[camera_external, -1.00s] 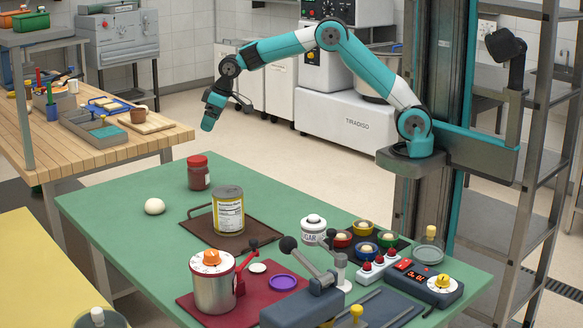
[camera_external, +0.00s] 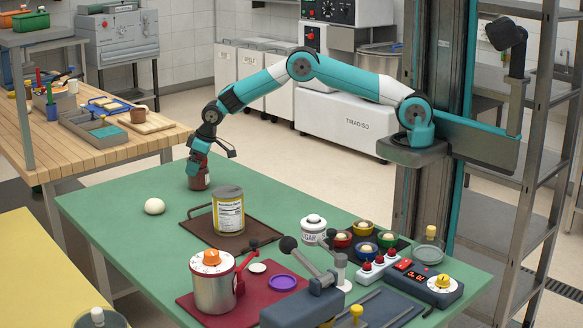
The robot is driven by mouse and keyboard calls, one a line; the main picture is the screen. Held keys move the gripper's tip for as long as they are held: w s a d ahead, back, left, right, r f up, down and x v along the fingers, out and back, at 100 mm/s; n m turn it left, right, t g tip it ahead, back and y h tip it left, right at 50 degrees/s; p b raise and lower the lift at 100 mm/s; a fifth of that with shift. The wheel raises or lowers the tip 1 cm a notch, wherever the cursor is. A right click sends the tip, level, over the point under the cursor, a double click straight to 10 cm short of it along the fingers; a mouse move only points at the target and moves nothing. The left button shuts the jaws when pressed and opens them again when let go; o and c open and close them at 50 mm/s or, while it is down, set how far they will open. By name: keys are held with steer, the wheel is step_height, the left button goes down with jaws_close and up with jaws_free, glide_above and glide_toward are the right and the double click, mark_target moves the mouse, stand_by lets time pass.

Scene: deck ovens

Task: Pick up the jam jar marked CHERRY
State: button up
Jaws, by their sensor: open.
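A red-brown jar with a red lid (camera_external: 199,181) stands upright at the far left of the green table (camera_external: 110,219). Its label cannot be read here, so I cannot tell whether it says CHERRY. My gripper (camera_external: 197,163) is low at the top of this jar, pointing down, and hides most of the lid. The gripper is open. I cannot tell whether its fingers touch the jar.
A large labelled can (camera_external: 228,212) stands on a brown tray (camera_external: 208,237) close in front of the jar. A white ball (camera_external: 154,206) lies to the left. A metal pot (camera_external: 214,290), a sugar jar (camera_external: 313,229) and a control box (camera_external: 433,287) crowd the table's front and right.

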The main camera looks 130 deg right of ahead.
steer(key=shift+f, duration=0.2)
steer(key=c, duration=1)
steer(key=shift+d+r, duration=0.1)
steer(key=shift+c, duration=0.9)
steer(key=shift+w, duration=0.1)
